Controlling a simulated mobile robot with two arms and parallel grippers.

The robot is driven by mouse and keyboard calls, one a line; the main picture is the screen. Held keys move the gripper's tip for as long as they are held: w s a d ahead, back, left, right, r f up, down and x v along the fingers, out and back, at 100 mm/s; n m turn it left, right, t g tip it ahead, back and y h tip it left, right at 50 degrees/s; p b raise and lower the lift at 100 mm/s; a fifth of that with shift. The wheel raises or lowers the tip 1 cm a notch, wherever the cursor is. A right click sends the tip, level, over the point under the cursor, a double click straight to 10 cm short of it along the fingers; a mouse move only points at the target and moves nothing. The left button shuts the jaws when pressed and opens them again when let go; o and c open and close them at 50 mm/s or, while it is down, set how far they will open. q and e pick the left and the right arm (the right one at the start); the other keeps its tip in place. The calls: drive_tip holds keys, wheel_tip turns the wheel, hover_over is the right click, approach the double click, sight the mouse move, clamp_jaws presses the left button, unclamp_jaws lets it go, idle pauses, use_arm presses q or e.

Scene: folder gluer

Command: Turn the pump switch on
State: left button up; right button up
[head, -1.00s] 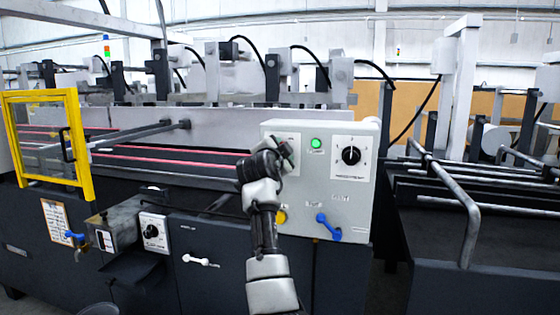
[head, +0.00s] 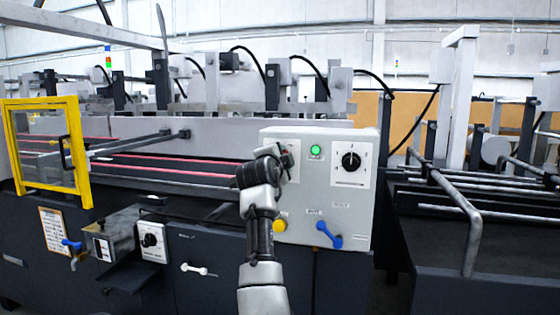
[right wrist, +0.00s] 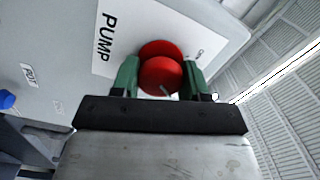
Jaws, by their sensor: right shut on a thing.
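The pump switch is a round red knob (right wrist: 162,72) on a white plate lettered PUMP (right wrist: 105,40) in the right wrist view. A small pale mark shows near the knob's lower edge. My right gripper (right wrist: 161,80) is shut on the knob, with one green finger on each side of it. In the head view my right gripper (head: 285,160) is at the upper left of the light grey control panel (head: 345,205) and hides most of the switch. My left gripper is not in view.
The panel also carries a lit green lamp (head: 316,152), a black rotary dial (head: 351,160), a yellow button (head: 279,226) and a blue lever (head: 329,234). A yellow-framed guard (head: 86,150) stands at the left. Metal rails (head: 475,225) are at the right.

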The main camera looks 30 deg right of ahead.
drive_tip(key=shift+f, duration=0.1)
drive_tip(key=o, duration=0.9)
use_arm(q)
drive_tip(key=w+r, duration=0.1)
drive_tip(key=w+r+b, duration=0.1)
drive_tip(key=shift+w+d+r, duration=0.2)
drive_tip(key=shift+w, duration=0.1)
use_arm(e)
drive_tip(key=v, duration=1)
drive_tip(key=shift+s+a, duration=0.25)
drive_tip(key=shift+s, duration=0.1)
